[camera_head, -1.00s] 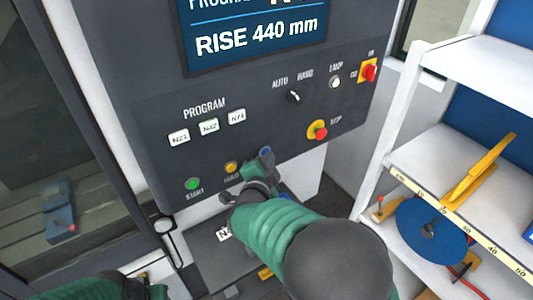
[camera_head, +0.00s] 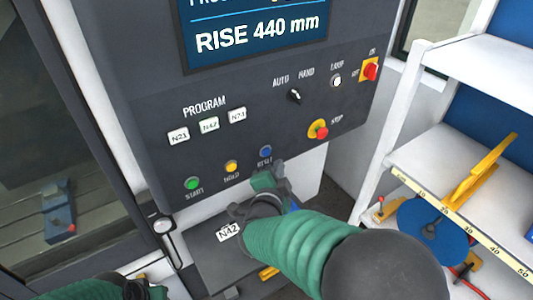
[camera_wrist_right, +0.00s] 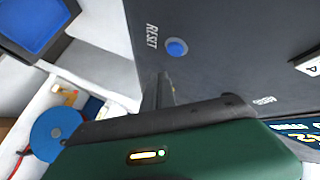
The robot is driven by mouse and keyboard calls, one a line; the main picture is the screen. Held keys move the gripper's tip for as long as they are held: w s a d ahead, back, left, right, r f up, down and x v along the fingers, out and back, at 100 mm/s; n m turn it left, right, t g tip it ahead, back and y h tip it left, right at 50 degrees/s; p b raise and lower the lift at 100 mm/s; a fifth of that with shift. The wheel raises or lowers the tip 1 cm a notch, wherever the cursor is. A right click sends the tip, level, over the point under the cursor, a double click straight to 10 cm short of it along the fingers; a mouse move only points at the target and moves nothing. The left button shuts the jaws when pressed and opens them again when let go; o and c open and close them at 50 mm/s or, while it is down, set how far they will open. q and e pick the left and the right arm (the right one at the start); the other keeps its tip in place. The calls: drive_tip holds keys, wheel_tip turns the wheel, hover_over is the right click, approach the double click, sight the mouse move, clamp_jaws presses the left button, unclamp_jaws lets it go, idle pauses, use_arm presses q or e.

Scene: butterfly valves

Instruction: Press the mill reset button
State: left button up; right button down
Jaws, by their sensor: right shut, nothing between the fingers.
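The blue reset button (camera_head: 265,152) is at the lower right of the button row on the dark control panel (camera_head: 230,110). It also shows in the right wrist view (camera_wrist_right: 176,47), beside its RESET label. My right gripper (camera_head: 268,180) is shut and empty, just below the button in the head view and apart from it. In the wrist view its fingers (camera_wrist_right: 165,92) point toward the panel near the button. My left gripper (camera_head: 140,290) is at the bottom left edge, mostly cut off; its jaws cannot be made out.
A yellow hold button (camera_head: 231,167) and a green start button (camera_head: 193,183) sit left of the reset button. A red stop button (camera_head: 321,132) is to the upper right. A white shelf (camera_head: 450,150) with a blue disc (camera_head: 425,232) stands at right.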

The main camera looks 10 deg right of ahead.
drive_tip(key=shift+s+d, duration=0.25)
drive_tip(key=shift+s, duration=0.35)
drive_tip(key=shift+s+d, duration=0.25)
drive_tip(key=shift+s, duration=0.35)
idle(0.3)
